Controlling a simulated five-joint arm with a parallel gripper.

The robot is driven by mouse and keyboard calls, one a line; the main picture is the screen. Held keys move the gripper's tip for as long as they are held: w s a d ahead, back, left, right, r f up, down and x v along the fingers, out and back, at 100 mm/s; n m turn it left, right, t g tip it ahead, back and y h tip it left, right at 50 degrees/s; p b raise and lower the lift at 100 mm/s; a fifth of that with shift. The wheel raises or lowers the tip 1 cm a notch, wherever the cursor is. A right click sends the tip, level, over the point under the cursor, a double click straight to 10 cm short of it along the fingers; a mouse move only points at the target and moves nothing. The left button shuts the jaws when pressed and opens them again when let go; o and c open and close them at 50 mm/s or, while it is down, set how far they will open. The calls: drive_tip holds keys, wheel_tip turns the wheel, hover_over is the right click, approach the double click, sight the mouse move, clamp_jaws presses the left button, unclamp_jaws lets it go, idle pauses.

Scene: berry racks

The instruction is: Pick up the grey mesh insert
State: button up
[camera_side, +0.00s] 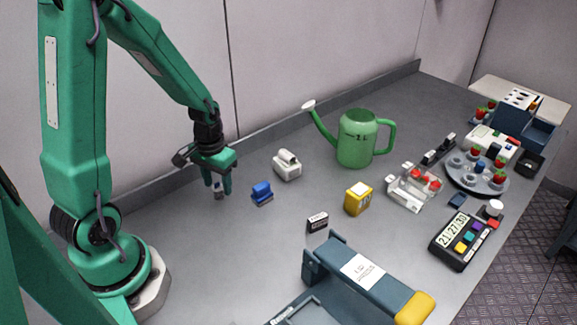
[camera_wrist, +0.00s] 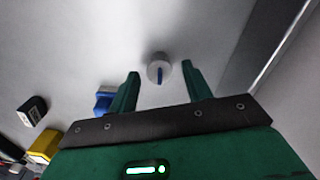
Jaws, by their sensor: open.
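My gripper (camera_side: 219,188) points down low over the table with its green fingers apart. In the wrist view, a small round grey-white piece with a blue strip (camera_wrist: 159,71) lies between and just beyond the two fingertips. It appears to be on the table, and the fingers do not visibly press on it. It is too small to tell whether it has a mesh surface. In the side view the fingers largely hide this spot. No other piece is clearly recognisable as a grey mesh insert.
A blue block (camera_side: 262,194) lies close right of my gripper, with a white device (camera_side: 287,166) behind it. A green watering can (camera_side: 356,140), a yellow box (camera_side: 357,199) and a small black box (camera_side: 317,222) stand farther right. The wall ledge (camera_side: 262,128) runs behind.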

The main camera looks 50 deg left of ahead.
drive_tip(key=shift+f, duration=1.15)
drive_tip(key=c, duration=1)
drive_tip(key=shift+r, duration=0.25)
drive_tip(key=shift+c, duration=0.2)
drive_tip(key=shift+r, duration=1.2)
drive_tip(key=s+d+r, duration=0.2)
drive_tip(key=d+r, duration=0.6)
drive_tip(key=d, duration=0.3)
drive_tip(key=shift+s+d, duration=0.15)
drive_tip(key=shift+d, duration=0.05)
